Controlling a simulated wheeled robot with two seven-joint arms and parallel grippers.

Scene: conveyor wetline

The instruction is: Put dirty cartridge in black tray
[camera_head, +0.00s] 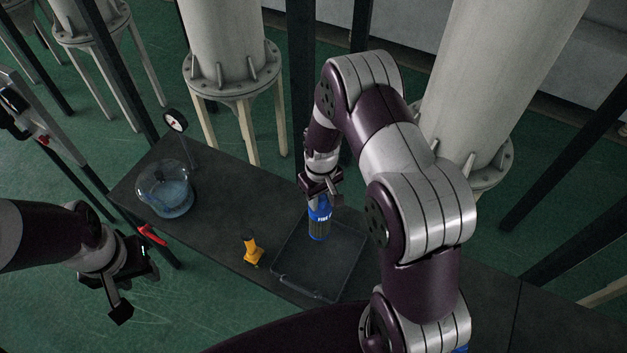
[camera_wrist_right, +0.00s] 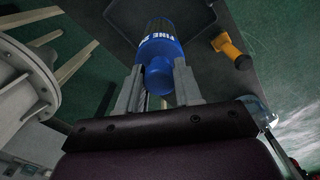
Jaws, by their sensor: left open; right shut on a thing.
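The cartridge (camera_head: 319,222) has a blue cap with white lettering and a dark lower body. It is upright over the black tray (camera_head: 293,284), towards its far side; I cannot tell whether its bottom touches the tray floor. My right gripper (camera_head: 321,192) is shut on the blue top from above. The right wrist view shows the blue cap (camera_wrist_right: 161,62) between the two grey fingers (camera_wrist_right: 158,88), with the dark tray beyond. My left gripper (camera_head: 138,282) is open and empty, off the table's front left edge.
A clear bowl of bluish water (camera_head: 166,190) and a gauge (camera_head: 176,122) stand at the table's left. A yellow tool (camera_head: 251,251) stands just left of the tray; it also shows in the wrist view (camera_wrist_right: 232,50). Dark posts and large grey tanks (camera_head: 232,60) rise behind.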

